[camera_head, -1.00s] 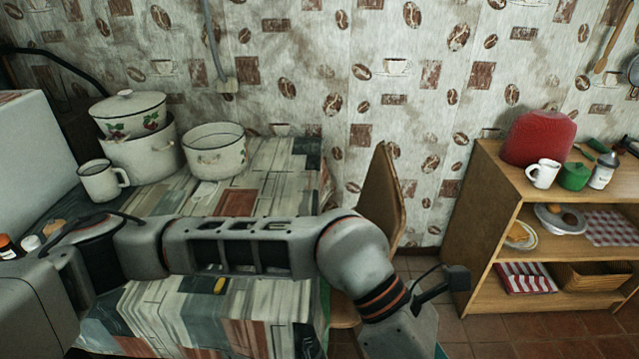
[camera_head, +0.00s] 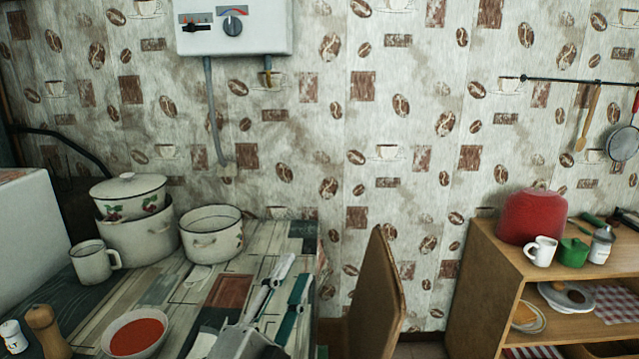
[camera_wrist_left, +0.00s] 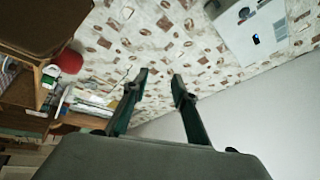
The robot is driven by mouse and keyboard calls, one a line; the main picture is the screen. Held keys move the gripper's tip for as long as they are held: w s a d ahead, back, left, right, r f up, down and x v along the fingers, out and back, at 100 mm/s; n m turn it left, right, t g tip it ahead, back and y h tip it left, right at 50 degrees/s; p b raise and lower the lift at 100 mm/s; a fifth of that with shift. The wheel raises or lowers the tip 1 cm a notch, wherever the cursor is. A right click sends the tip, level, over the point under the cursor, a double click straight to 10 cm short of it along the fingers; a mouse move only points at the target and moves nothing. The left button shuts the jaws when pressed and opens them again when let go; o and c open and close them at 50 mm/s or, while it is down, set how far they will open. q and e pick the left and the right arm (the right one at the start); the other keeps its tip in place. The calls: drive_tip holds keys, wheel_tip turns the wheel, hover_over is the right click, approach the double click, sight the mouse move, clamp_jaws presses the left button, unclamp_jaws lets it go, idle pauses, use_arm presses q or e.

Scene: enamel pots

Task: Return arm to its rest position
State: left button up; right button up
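My left gripper (camera_head: 296,268) shows at the bottom middle of the head view, in front of the patterned table (camera_head: 232,291), with its fingers pointing up and away. It is open, with a gap between the two fingers. In the left wrist view, my left gripper (camera_wrist_left: 160,77) has nothing between its fingers, and the patterned wall lies beyond them. Most of the left arm is outside the head view. My right gripper is in neither view.
On the table stand a lidded pot (camera_head: 130,195) on a larger pot (camera_head: 139,237), an open pot (camera_head: 212,233), a mug (camera_head: 91,262), a red-filled bowl (camera_head: 137,336) and a wooden mill (camera_head: 46,330). A chair (camera_head: 379,294) stands between table and wooden shelf (camera_head: 479,281).

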use_arm(q)
drive_tip(key=s+a+f+n+g+y, duration=0.3)
drive_tip(key=a+f+n+y, duration=0.15)
drive_tip(key=a+f, duration=0.6)
drive_tip(key=s+a+f+n+g+y, duration=0.25)
drive_tip(key=a+f+y, duration=0.25)
drive_tip(key=a+f, duration=0.5)
drive_tip(key=s+a+f+n+g+y, duration=0.1)
drive_tip(key=s+a+f+g, duration=0.3)
drive_tip(key=s+a+f, duration=0.4)
drive_tip(key=s+a+f+n+g+y, duration=0.1)
drive_tip(key=s+a+f+g+y, duration=0.1)
drive_tip(key=s+a+f+g, duration=0.5)
drive_tip(key=d+f+n+t+h+p, duration=0.1)
drive_tip(key=d+f+t+h, duration=0.2)
drive_tip(key=d, duration=0.6)
drive_tip(key=d+f+n+t+h+p, duration=0.2)
drive_tip(key=d+f+t+h, duration=0.1)
drive_tip(key=d, duration=0.7)
drive_tip(key=shift+w+f+t+h, duration=0.15)
drive_tip(key=shift+f+t+h, duration=0.2)
drive_tip(key=shift+f+h, duration=0.5)
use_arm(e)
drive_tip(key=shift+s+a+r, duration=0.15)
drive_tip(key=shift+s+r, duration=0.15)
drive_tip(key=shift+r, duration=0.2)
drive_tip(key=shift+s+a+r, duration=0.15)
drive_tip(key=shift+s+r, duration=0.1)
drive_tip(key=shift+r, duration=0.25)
